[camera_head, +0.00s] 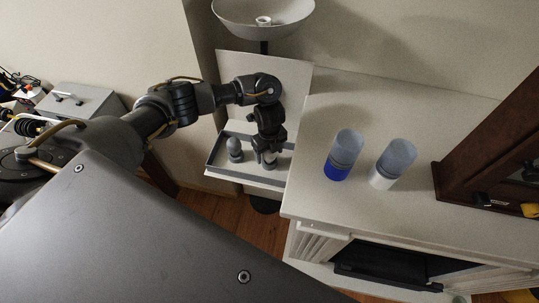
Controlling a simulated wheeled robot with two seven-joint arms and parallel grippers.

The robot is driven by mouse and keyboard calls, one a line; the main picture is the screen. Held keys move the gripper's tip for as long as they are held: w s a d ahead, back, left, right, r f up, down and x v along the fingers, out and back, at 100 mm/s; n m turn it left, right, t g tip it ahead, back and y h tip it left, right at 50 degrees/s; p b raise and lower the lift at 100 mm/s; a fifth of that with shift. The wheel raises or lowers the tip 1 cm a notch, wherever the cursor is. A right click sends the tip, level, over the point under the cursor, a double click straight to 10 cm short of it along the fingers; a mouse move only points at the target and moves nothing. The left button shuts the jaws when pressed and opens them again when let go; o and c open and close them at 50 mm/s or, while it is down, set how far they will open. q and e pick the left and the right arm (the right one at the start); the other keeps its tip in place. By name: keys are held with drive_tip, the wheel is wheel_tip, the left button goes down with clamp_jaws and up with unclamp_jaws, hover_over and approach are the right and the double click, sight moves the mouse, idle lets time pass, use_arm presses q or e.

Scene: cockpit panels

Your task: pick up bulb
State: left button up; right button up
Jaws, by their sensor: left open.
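A grey bulb (235,148) stands upright in a shallow white tray (222,173) with a grey inside. My left gripper (268,157) points down over the right part of the tray, to the right of this bulb and apart from it. The gripper is open. A second small grey, rounded thing (270,164), perhaps another bulb, shows at its fingertips and is partly hidden by them. I cannot tell whether the fingers touch it. My right gripper is not in view.
A lamp with a bowl shade (262,17) stands behind the tray. A pale cabinet top (322,108) to the right holds a blue-based bottle (343,156) and a white-based bottle (392,164). A dark wooden case (490,160) stands at far right.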

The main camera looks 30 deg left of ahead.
use_arm(q)
drive_tip(key=shift+f, duration=0.15)
drive_tip(key=c, duration=1)
wheel_tip(320, 180, up, 9)
drive_tip(key=shift+r+p, duration=0.1)
drive_tip(key=shift+p, duration=0.7)
drive_tip(key=shift+r, duration=0.45)
